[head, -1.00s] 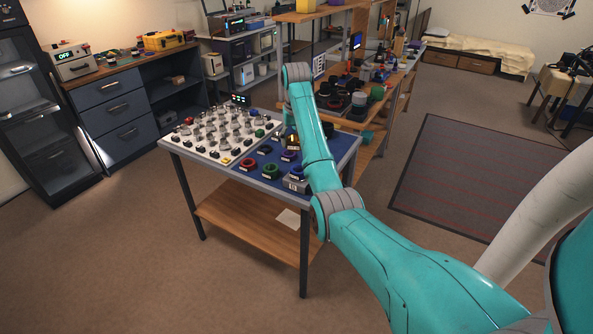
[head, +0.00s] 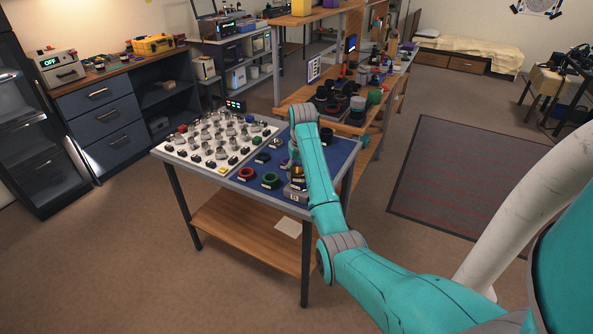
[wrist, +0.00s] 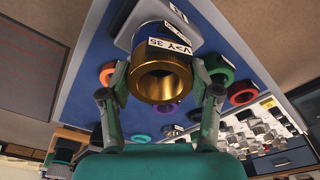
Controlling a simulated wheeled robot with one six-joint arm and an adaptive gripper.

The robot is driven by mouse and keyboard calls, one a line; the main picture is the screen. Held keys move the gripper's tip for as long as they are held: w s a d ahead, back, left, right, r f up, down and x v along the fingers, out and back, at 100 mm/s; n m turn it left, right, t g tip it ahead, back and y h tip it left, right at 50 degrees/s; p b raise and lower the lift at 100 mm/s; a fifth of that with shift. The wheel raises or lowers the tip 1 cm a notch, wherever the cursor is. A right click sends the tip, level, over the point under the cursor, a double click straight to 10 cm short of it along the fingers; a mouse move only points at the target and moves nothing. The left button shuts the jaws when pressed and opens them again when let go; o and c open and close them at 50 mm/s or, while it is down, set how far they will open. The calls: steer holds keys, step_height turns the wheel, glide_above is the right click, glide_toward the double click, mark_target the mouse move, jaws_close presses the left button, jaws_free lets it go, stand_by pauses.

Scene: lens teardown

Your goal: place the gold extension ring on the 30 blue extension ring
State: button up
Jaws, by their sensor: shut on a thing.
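My gripper (wrist: 163,90) is shut on the gold extension ring (wrist: 160,84), with one finger on each side of it. The gold ring also shows in the head view (head: 298,170), partly behind my arm, over the front right of the blue mat. In the wrist view, a white label reading about "V>Y 35" shows just beyond the gold ring, with a dark band around it. A grey labelled block (wrist: 138,22) lies beyond; it also shows at the table's front edge in the head view (head: 293,194).
A red ring (head: 246,174) and a green ring (head: 270,180) lie on the blue mat (head: 340,150) left of the block. A dark ring (head: 326,135) stands at the back right. A white board (head: 190,150) with several small metal parts fills the table's left.

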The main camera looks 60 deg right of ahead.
steer(key=o, duration=1.2)
steer(key=shift+f, duration=0.1)
